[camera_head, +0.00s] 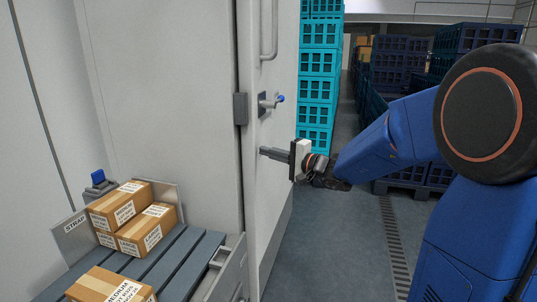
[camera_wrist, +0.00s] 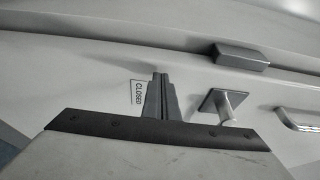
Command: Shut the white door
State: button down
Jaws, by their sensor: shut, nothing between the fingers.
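The white door (camera_head: 275,205) stands upright in the middle of the head view. It has a long pull handle (camera_head: 269,30) and a lever with a blue tip (camera_head: 280,98). A narrow dark line runs along its left edge; I cannot tell whether it is fully shut. My gripper (camera_head: 262,151) is shut and empty, its fingertips at the door face below the lever.
A grey block (camera_head: 240,108) sits at the door's left edge. At left, boxes (camera_head: 122,205) lie on a slatted grey surface (camera_head: 170,262). Teal crates (camera_head: 320,65) and dark blue crates (camera_head: 402,65) are stacked behind. The floor (camera_head: 330,230) right of the door is clear.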

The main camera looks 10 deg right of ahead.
jog(key=s+a+f+n+g+h, duration=0.1)
jog(key=s+a+f+n+g, duration=0.15)
jog(key=s, duration=0.75)
jog(key=s+a+f+n+g+h, duration=0.1)
jog(key=s+f+n+g, duration=0.15)
jog(key=s, duration=0.85)
jog(key=s+a+f+n+g, duration=0.2)
jog(key=s+f+g, duration=0.2)
jog(key=s, duration=0.6)
jog(key=s+d+f+n+h, duration=0.1)
jog(key=s+d+h, duration=0.3)
jog(key=d, duration=0.4)
jog(key=s+d+f+n+h, duration=0.2)
jog(key=s+d+f+h, duration=0.2)
jog(key=s+d, duration=0.3)
jog(key=shift+s+d+f+h, duration=0.2)
jog(key=shift+d+h, duration=0.25)
jog(key=shift+h, duration=0.35)
jog(key=c, duration=2.4)
grip_release()
jog(key=shift+c, duration=0.2)
